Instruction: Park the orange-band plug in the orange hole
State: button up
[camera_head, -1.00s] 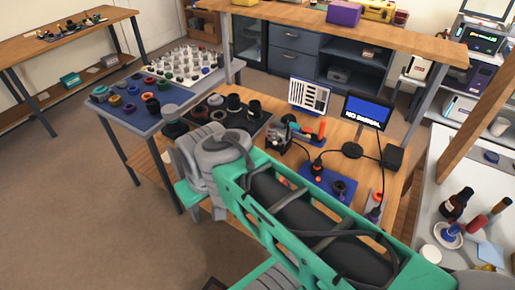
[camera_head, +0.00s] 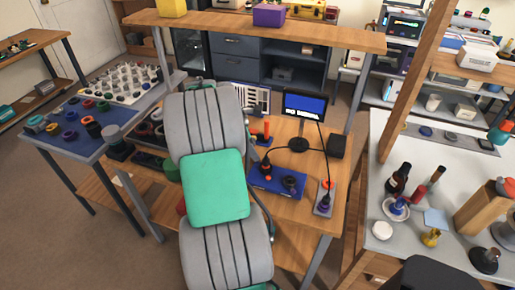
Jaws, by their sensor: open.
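A dark plug with an orange band (camera_head: 267,168) appears to stand upright on the blue block (camera_head: 263,184) on the wooden bench. A dark round part (camera_head: 290,182) sits beside it on the same block. To the right, a narrow grey plate (camera_head: 322,211) carries an orange spot (camera_head: 327,184) and a dark purple part (camera_head: 325,203). The orange spot may be the orange hole; it is too small to tell. My grey and green arm fills the middle of the view and hides part of the bench. My gripper does not show.
A small monitor (camera_head: 304,105) and a black box (camera_head: 336,146) stand behind the blue block, with cables across the bench. A blue mat (camera_head: 55,143) with several rings lies on the left table. A white table (camera_head: 400,250) with bottles stands right.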

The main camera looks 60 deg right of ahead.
aim_at(264, 159)
jog(key=shift+s+d+f+g, duration=0.3)
jog(key=shift+s+d+f, duration=0.45)
jog(key=shift+s, duration=0.25)
jog(key=x, duration=0.7)
jog(key=shift+w+p, duration=0.15)
jog(key=shift+p, duration=0.15)
jog(key=shift+c, duration=0.3)
jog(key=c, duration=0.9)
jog(key=o, duration=1)
jog(key=shift+c, duration=0.2)
